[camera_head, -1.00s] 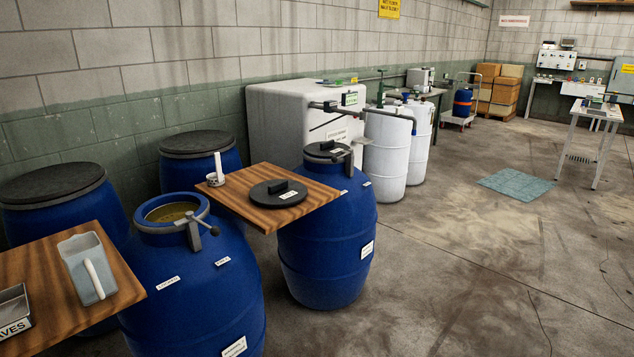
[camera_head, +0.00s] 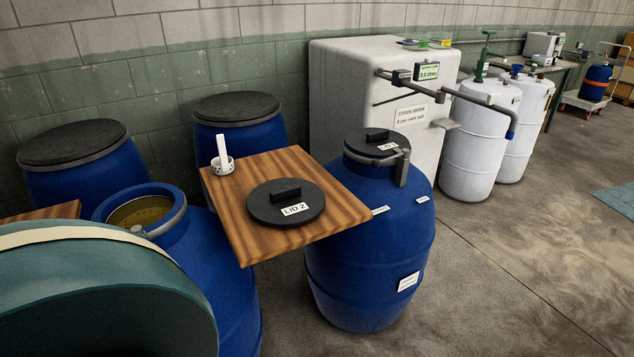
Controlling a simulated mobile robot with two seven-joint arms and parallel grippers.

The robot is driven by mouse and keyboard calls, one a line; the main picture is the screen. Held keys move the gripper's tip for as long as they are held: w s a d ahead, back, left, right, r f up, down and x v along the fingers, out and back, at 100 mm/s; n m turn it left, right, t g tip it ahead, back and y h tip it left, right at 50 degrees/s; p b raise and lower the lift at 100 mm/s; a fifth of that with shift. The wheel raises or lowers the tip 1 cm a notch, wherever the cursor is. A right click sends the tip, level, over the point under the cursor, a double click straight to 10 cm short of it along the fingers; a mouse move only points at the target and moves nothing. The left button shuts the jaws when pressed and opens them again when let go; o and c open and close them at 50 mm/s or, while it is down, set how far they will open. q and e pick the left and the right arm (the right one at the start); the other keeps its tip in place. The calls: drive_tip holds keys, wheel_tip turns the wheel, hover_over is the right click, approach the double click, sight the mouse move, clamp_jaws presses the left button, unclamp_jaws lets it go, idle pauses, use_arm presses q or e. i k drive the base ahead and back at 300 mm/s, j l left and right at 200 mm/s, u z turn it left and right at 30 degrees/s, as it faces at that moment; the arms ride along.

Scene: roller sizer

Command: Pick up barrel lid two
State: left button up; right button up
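Barrel lid two (camera_head: 265,207) is a flat black disc with a raised block handle and a white label reading "LID 2". It lies on a square wooden board (camera_head: 225,208), near its middle and front. A large teal rounded shape with a cream band fills the lower left of the view, close to the camera; it looks like part of my own arm. No gripper fingers show in the head view, so I cannot see either gripper near the lid. The lid's top and handle are unobstructed.
An open blue barrel (camera_head: 235,290) stands left of the board, partly hidden. A closed blue barrel (camera_head: 370,270) stands at its right. A candle-like white stick in a small cup (camera_head: 222,164) is at the board's back left. Two lidded barrels stand by the wall.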

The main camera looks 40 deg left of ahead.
sight(280, 202)
drive_tip(key=i, duration=1.7)
drive_tip(key=i+u, duration=0.15)
drive_tip(key=u, duration=0.3)
drive_tip(key=i+l+u, duration=0.1)
drive_tip(key=u, duration=0.35)
drive_tip(key=i+l+u, duration=0.15)
drive_tip(key=u, duration=0.3)
drive_tip(key=i, duration=0.1)
